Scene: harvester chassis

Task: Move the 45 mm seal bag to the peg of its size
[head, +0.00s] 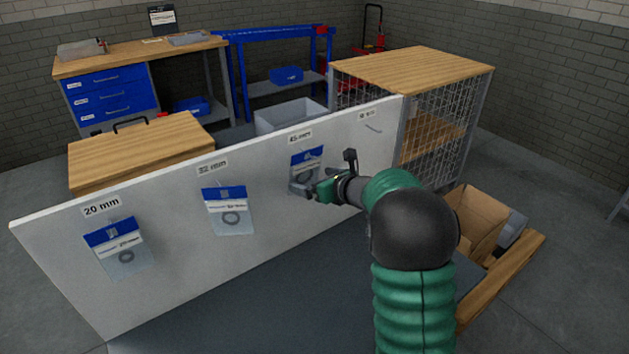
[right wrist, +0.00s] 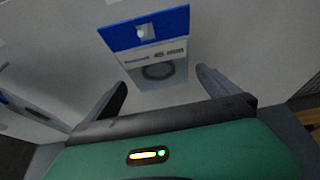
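The 45 mm seal bag (head: 305,172), clear with a blue header and a dark ring inside, hangs on the white board (head: 270,235) under the "45 mm" label (head: 300,136). In the right wrist view the bag (right wrist: 150,55) reads "45 mm", and a pale peg end (right wrist: 142,32) shows at its header hole. My right gripper (head: 317,189) is at the bag's lower right in the head view. Its fingers (right wrist: 163,92) are spread apart, with the bag's lower part showing between and beyond them. Contact cannot be told. My left gripper is not in view.
A 32 mm bag (head: 230,210) and a 20 mm bag (head: 120,249) hang further left on the board. An empty peg (head: 373,128) is at the board's right end. An open cardboard box (head: 480,218) stands at right, and a wire-mesh cabinet (head: 440,125) stands behind.

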